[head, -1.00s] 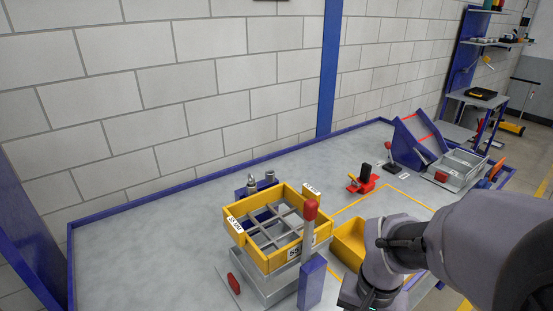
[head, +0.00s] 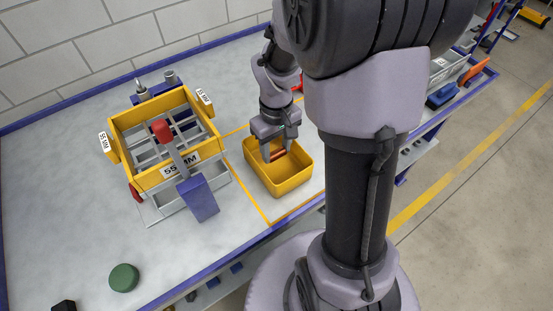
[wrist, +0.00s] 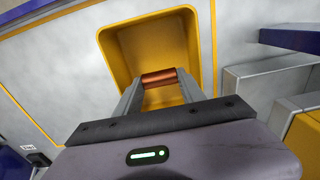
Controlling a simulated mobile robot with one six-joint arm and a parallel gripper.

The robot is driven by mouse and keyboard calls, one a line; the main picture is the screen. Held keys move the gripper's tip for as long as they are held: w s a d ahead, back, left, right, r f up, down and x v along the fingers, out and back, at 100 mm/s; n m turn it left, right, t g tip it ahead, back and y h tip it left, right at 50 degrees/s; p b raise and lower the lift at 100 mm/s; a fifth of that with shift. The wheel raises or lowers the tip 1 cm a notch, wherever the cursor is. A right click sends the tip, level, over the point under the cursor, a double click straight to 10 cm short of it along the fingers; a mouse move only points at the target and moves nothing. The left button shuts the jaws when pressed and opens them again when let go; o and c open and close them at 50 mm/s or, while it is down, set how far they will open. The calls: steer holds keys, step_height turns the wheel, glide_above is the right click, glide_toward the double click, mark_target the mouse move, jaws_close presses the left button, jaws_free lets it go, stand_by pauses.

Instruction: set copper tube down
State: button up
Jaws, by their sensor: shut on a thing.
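My gripper (head: 275,154) is shut on the copper tube (wrist: 165,78), which lies crosswise between the two fingertips. In the head view the copper tube (head: 279,155) is a small reddish-brown piece, partly hidden by the fingers. The yellow bin (head: 292,184) stands open on the bench, and the fingertips point down within its outline. The wrist view shows the bin (wrist: 113,52) beyond the tube, with no other object visible in it. I cannot tell how far the tube is above the bin floor.
A yellow sieve frame (head: 127,122) marked 55 MM, with a red-knobbed lever (head: 162,131) and blue block (head: 198,199), stands left of the bin. A green disc (head: 124,278) lies front left. Orange lines mark the bench near the bin. The bench's blue front edge (head: 265,232) is close.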

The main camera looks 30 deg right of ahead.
mark_target(277, 158)
step_height(277, 158, down, 5)
steer(key=shift+r+b, duration=0.1)
steer(key=shift+b, duration=0.85)
steer(key=shift+r, duration=0.2)
steer(key=shift+f, duration=0.15)
steer(key=o, duration=1.4)
steer(key=shift+c, duration=0.2)
steer(key=shift+d, duration=0.1)
